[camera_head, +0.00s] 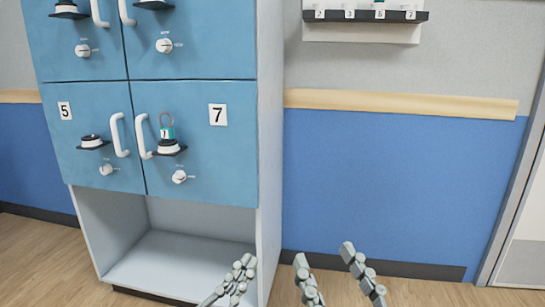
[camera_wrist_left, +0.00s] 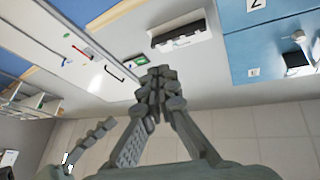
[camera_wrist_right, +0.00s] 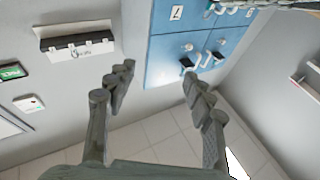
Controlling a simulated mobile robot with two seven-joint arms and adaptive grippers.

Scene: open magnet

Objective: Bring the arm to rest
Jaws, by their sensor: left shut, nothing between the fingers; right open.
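My left gripper (camera_head: 240,276) is low in the head view, in front of the cabinet's open bottom. Its fingers meet with nothing between them, as the left wrist view shows (camera_wrist_left: 158,78). My right gripper (camera_head: 323,256) is to its right, in front of the blue wall. Its two fingers are apart and empty; they also show in the right wrist view (camera_wrist_right: 158,75). Neither gripper touches anything that I can see.
A blue cabinet (camera_head: 200,120) stands at the left, with doors marked 5 and 7, white handles and knobs. A teal padlock-like item (camera_head: 166,132) sits on door 7's small black shelf. A wall rack (camera_head: 365,16) holds numbered items. The floor right of the cabinet looks clear.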

